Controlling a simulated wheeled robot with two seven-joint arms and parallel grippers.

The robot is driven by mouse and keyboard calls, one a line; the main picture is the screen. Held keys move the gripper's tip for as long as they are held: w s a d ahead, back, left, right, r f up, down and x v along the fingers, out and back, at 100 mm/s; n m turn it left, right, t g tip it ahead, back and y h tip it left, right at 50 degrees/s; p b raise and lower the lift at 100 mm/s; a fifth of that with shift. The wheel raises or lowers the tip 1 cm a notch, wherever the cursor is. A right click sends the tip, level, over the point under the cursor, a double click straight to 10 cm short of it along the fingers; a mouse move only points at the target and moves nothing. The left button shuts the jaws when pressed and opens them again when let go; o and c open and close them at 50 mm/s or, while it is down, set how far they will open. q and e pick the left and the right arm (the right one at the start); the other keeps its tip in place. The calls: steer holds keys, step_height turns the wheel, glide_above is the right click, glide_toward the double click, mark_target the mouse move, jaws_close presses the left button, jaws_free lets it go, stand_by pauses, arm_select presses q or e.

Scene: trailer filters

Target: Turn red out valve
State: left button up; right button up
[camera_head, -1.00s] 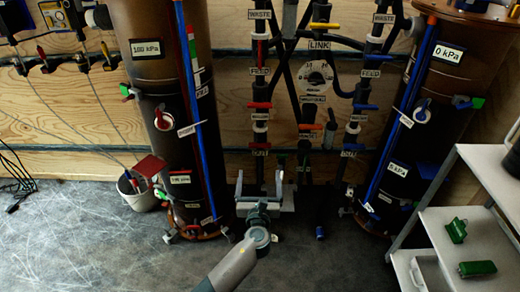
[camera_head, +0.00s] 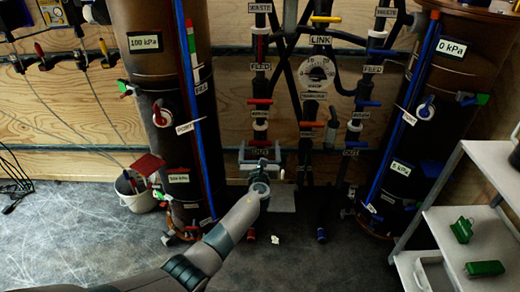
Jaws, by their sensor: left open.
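The red OUT valve handle (camera_head: 260,143) sits low on the left black pipe, just above a white OUT label (camera_head: 262,153). It lies roughly crosswise to the pipe. Another red handle (camera_head: 260,101) is higher on the same pipe, below the FEED label. My left gripper (camera_head: 260,151) is open, its two fingers pointing up at the OUT label, one on each side of the pipe in the picture. Its tips appear just below the red OUT handle. I cannot tell whether they touch it. My right gripper is not in view.
A brown filter column (camera_head: 150,75) stands left of the pipes, another (camera_head: 440,90) right. A blue handle (camera_head: 353,144) marks the right OUT pipe. A white bucket (camera_head: 138,198) stands at left, a grey shelf (camera_head: 440,215) at right. The floor (camera_head: 80,235) in front is mostly clear.

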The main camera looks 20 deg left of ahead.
arm_select(q)
steer(key=shift+w+a, duration=0.1)
steer(key=shift+w, duration=0.15)
steer(key=shift+c, duration=0.2)
steer(key=c, duration=1)
